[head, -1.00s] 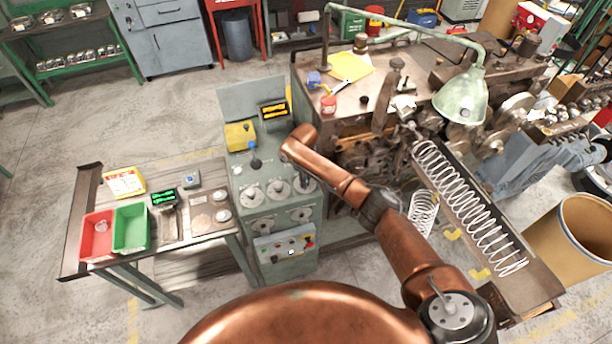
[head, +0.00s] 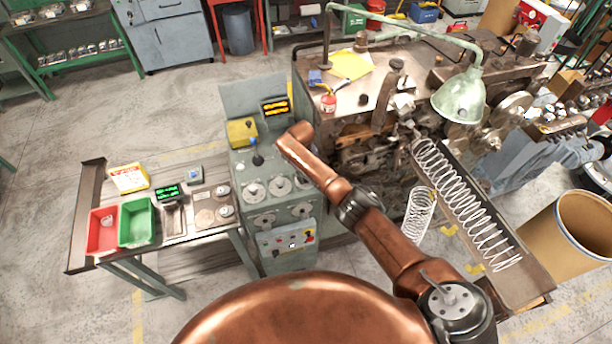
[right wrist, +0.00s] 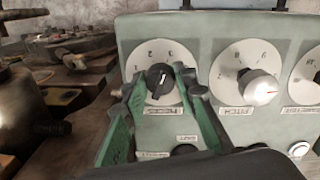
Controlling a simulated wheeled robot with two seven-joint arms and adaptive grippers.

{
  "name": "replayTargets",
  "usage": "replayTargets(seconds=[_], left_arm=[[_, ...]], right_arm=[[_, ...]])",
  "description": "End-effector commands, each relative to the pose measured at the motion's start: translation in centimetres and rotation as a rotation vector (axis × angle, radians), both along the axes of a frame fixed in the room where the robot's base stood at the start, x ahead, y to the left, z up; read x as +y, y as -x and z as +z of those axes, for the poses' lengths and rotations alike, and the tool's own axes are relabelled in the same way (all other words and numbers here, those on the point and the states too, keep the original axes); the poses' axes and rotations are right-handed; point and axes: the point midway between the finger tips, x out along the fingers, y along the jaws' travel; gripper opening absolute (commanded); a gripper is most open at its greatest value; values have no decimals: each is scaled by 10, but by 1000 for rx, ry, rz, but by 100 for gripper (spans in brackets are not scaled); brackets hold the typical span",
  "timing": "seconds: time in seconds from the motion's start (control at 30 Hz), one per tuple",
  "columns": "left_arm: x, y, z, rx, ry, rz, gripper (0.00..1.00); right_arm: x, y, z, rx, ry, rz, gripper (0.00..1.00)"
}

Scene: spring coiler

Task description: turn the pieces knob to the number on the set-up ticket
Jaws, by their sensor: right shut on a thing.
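The pieces knob (right wrist: 159,76) is black with a small white mark, on a white numbered dial at the left of the panel in the right wrist view. I cannot read surely which number the mark points at. My right gripper (right wrist: 160,88) has its green fingers shut around this knob. My left gripper is out of view.
The pitch knob (right wrist: 258,87), white with a red mark, sits beside the pieces dial. A spring chute (head: 516,276) lies right of my arm.

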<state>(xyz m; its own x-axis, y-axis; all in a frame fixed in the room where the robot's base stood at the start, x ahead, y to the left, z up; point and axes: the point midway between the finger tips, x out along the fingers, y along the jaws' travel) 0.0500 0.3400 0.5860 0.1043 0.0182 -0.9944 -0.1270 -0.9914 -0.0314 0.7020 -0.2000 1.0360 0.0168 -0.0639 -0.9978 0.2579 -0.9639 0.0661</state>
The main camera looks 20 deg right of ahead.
Motion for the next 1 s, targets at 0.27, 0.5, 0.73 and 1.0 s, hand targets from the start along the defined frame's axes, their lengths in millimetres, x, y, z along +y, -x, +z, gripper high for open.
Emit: replayTargets(seconds=[0.27, 0.5, 0.73, 1.0], left_arm=[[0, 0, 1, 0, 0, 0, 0], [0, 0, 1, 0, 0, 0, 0], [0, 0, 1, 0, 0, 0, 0], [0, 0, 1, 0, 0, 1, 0]], right_arm=[[2, 0, -1, 1, -3, -31, 2], [2, 0, 0, 0, -2, -30, 2], [1, 0, 0, 0, -2, -30, 37], [1, 0, 0, -1, -1, -30, 44]])
